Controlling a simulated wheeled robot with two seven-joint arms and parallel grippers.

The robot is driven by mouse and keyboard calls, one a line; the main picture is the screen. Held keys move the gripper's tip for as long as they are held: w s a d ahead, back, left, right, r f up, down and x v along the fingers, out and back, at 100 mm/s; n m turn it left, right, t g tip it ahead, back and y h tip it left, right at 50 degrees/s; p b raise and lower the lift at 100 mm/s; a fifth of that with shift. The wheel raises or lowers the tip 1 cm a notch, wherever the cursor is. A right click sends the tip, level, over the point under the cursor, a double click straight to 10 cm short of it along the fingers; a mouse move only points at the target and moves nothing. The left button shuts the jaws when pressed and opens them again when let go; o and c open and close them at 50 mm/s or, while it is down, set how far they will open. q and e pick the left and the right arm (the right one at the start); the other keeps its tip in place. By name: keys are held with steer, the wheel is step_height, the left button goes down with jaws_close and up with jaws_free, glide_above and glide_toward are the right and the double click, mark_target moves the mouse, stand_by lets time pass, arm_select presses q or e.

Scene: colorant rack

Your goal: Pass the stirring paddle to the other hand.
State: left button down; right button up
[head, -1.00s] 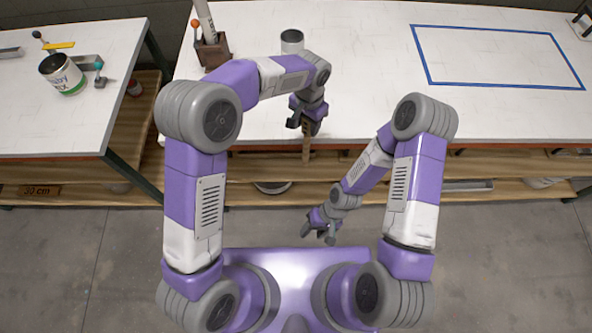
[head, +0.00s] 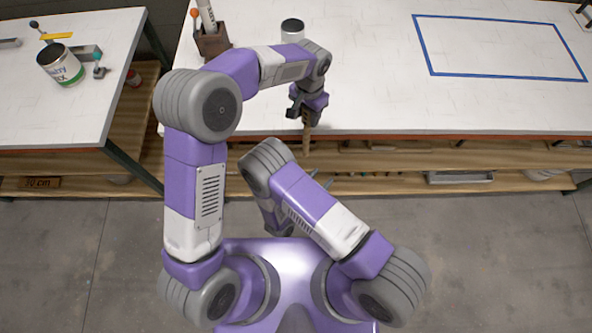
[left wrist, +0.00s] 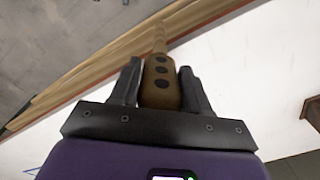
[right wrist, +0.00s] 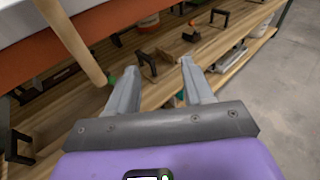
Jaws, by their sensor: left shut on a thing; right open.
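The stirring paddle (head: 306,140) is wooden and hangs from my left gripper (head: 306,112) at the front edge of the main table. In the left wrist view, the left fingers (left wrist: 158,84) are shut on its brown part with dark holes (left wrist: 161,70); the far end runs away toward the shelf. The right wrist view shows the paddle as a pale stick (right wrist: 72,40) at upper left, to the left of my right gripper (right wrist: 160,76). That gripper is open and empty, apart from the paddle.
The main table (head: 365,75) carries a can (head: 292,31), a brown holder with tools (head: 212,40) and a blue outlined rectangle (head: 430,75). A wooden shelf (right wrist: 150,95) with several items runs below it. A side table (head: 60,115) at left holds another can (head: 60,66).

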mark_target(304, 146)
steer(key=w+a+r+n+t+y, duration=0.2)
steer(key=a+n+t+y, duration=0.25)
steer(key=a, duration=0.35)
steer(key=shift+t+y, duration=0.25)
steer(key=shift+t, duration=0.1)
steer(key=x, duration=1.2)
steer(key=shift+w+d, duration=0.1)
steer(key=shift+d, duration=0.1)
steer(key=shift+c, duration=0.3)
arm_select(q)
steer(key=shift+d, duration=0.1)
arm_select(e)
jaws_close()
arm_select(q)
steer(key=shift+c, duration=2.3)
jaws_free()
